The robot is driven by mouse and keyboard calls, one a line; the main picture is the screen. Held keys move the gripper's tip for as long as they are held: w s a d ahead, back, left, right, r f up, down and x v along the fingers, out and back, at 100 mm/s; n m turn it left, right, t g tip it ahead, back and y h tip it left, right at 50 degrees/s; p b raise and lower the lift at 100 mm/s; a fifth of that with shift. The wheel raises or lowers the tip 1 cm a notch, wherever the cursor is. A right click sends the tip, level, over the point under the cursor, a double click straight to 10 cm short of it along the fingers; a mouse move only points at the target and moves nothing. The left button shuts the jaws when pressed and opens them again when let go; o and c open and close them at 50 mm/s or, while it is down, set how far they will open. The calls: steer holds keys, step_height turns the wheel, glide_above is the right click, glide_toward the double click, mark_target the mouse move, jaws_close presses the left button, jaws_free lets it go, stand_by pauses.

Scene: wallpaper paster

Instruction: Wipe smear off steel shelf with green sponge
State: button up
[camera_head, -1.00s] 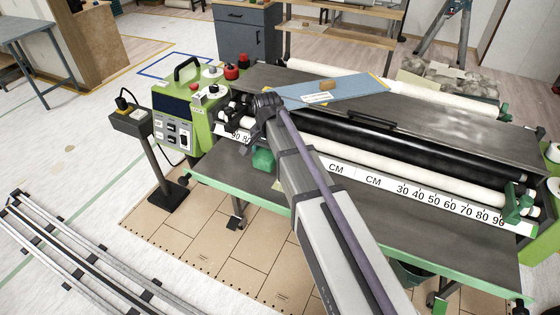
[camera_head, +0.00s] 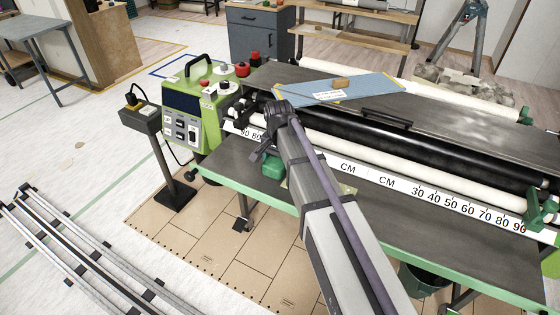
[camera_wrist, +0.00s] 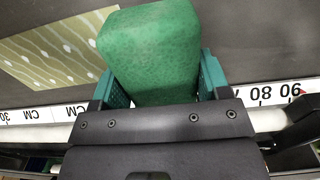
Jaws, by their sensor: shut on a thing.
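My gripper (camera_wrist: 157,92) is shut on the green sponge (camera_wrist: 150,45), a block held between its two teal fingers in the wrist view. In the head view the sponge (camera_head: 272,165) shows as a small green patch at the end of my arm, over the left part of the dark grey front shelf (camera_head: 225,170). I cannot tell whether it touches the shelf. No clear smear shows on the front shelf; my arm and the sponge hide part of it. A pale, cloudy patch (camera_head: 478,120), perhaps a reflection, shows on the upper grey surface at the right.
A yellow-green patterned sheet (camera_wrist: 60,45) lies on the shelf beside the sponge. Behind are a white ruler strip (camera_head: 440,198) and rollers (camera_head: 400,165). A green control box (camera_head: 205,120) stands at the left. A blue board (camera_head: 365,90) lies on top of the machine.

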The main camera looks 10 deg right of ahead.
steer(key=shift+s+f+b, duration=0.1)
steer(key=shift+f+b, duration=1.25)
steer(key=shift+b, duration=0.05)
stand_by(1.8)
steer(key=shift+r, duration=0.15)
stand_by(0.6)
stand_by(0.6)
stand_by(0.5)
steer(key=shift+s+d, duration=0.7)
steer(key=shift+d, duration=0.2)
steer(key=shift+s+d, duration=0.65)
steer(key=shift+d, duration=0.3)
steer(key=shift+s+d, duration=1.1)
steer(key=shift+d, duration=0.15)
